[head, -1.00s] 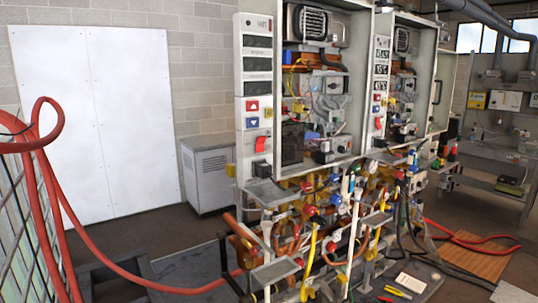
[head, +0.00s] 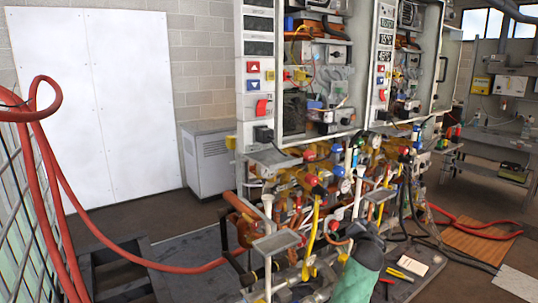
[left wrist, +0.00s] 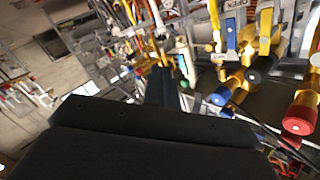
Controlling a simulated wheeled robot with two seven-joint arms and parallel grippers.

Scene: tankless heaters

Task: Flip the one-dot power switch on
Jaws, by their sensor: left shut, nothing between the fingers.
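A red rocker power switch (head: 261,108) sits on the white front panel of the nearer heater in the head view, below red and blue arrow buttons. A similar red switch (head: 381,95) shows on the farther heater's panel. The dots that mark the switches are too small to read. My left gripper (head: 363,230) is in front of the lower pipework, below and right of the nearer switch and well apart from it. In the left wrist view its dark fingers (left wrist: 161,84) are shut and empty, facing pipes and valves. No switch is recognisable there. My right gripper is not in view.
Pipes and coloured valves (head: 320,190) crowd the space under the heaters. Small grey shelves (head: 277,242) jut forward. A red hose (head: 130,258) loops at the left. Blue and red valve handles (left wrist: 302,112) are close at the right of the wrist view.

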